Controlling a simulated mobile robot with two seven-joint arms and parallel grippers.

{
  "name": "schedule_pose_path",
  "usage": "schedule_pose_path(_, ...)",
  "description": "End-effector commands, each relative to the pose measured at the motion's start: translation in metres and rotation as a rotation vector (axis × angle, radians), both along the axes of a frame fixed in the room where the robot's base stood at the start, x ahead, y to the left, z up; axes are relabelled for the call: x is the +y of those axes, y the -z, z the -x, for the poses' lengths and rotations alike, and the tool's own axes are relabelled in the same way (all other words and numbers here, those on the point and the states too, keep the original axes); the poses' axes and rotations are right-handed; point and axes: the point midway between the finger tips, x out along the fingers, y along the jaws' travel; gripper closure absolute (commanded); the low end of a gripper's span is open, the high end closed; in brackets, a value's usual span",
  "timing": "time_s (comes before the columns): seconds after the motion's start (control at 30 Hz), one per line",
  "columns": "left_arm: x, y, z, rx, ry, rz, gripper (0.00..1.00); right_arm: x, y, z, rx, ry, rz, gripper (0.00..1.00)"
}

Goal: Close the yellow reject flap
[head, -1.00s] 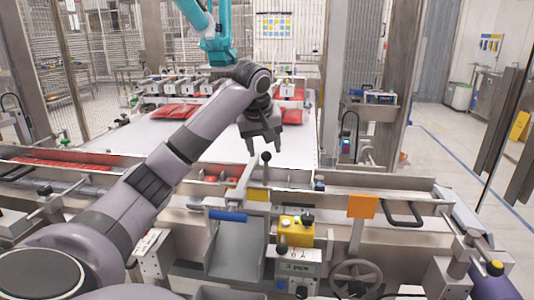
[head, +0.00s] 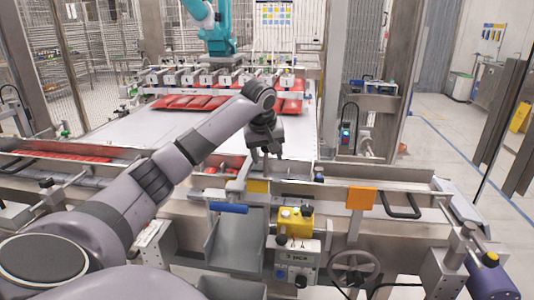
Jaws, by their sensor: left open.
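The yellow reject flap (head: 257,186) is a small yellow panel at the middle of the front rail, above a grey chute (head: 232,243). Only part of its face shows, so I cannot tell how far open it stands. My left gripper (head: 266,155) points down just above the flap, with its fingers open around or in front of the upright lever beside the flap. The lever's black knob is hidden by the gripper. I cannot tell whether the fingers touch it. My right gripper is not in view.
A yellow control box (head: 295,221), an orange plate (head: 362,198) and a handwheel (head: 354,268) are to the right. Red packs (head: 205,102) lie on the white belt behind, under the teal picker (head: 215,30).

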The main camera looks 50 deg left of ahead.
Motion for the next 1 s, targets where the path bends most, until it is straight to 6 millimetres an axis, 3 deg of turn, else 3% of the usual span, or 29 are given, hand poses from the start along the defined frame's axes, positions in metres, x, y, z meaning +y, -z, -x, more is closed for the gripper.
schedule_pose_path(0.03, 0.000, 0.000, 0.000, 0.000, 0.000, 0.000, 0.50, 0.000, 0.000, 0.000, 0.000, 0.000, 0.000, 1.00)
schedule_pose_path(0.2, 0.000, 0.000, 0.000, 0.000, 0.001, 0.000, 1.00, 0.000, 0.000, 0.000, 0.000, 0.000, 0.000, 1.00)
schedule_pose_path(0.43, -0.001, 0.001, 0.001, -0.012, 0.001, -0.014, 1.00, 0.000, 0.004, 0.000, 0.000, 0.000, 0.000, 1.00)
schedule_pose_path(0.8, -0.009, 0.000, 0.011, -0.159, 0.003, -0.140, 1.00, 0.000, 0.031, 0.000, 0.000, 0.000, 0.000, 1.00)
schedule_pose_path(1.0, -0.012, -0.005, 0.014, -0.207, 0.002, -0.178, 1.00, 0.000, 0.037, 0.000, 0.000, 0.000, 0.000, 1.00)
